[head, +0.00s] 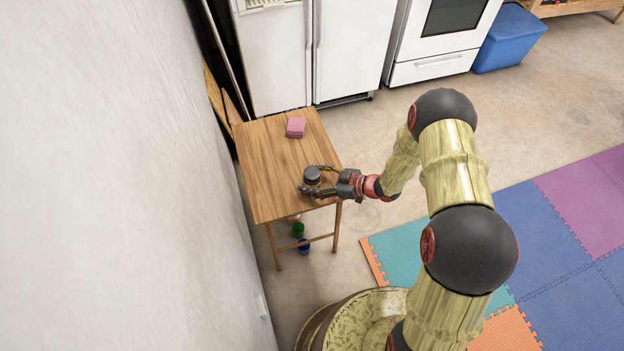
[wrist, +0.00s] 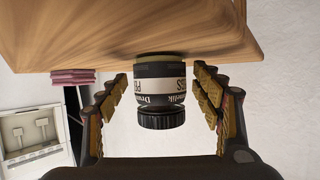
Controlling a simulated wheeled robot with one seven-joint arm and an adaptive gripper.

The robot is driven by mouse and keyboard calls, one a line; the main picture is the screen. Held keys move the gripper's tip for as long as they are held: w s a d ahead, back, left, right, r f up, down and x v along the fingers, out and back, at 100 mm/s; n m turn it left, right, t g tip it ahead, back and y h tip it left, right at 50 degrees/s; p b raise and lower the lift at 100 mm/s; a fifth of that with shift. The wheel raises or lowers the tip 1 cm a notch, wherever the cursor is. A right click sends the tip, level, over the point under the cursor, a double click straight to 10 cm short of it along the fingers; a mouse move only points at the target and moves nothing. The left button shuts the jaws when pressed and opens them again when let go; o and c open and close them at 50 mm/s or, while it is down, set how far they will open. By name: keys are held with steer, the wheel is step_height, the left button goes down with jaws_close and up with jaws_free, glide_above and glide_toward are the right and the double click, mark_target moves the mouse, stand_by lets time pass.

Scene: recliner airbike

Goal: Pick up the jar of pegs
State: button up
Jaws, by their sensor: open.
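The jar of pegs (head: 312,173) stands on the small wooden table, near its right edge, with its dark lid up in the head view. In the wrist view, which shows the scene upside down, the jar (wrist: 160,88) has a dark and white printed label, and its black lid points down in the picture. My gripper (head: 309,180) is open around the jar. In the wrist view one finger of my gripper (wrist: 161,74) is on each side of the jar, with a visible gap on both sides. The pegs inside cannot be seen.
The wooden table (head: 268,174) stands by the white wall (head: 120,180) and a white fridge (head: 345,50). A pink stack (head: 296,127) lies toward its far end. A green ball-like thing (head: 298,229) and a blue one (head: 304,246) are below. Foam mats (head: 545,240) cover the floor at right.

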steer(key=shift+c, duration=0.8)
steer(key=c, duration=1.3)
steer(key=shift+r, duration=0.1)
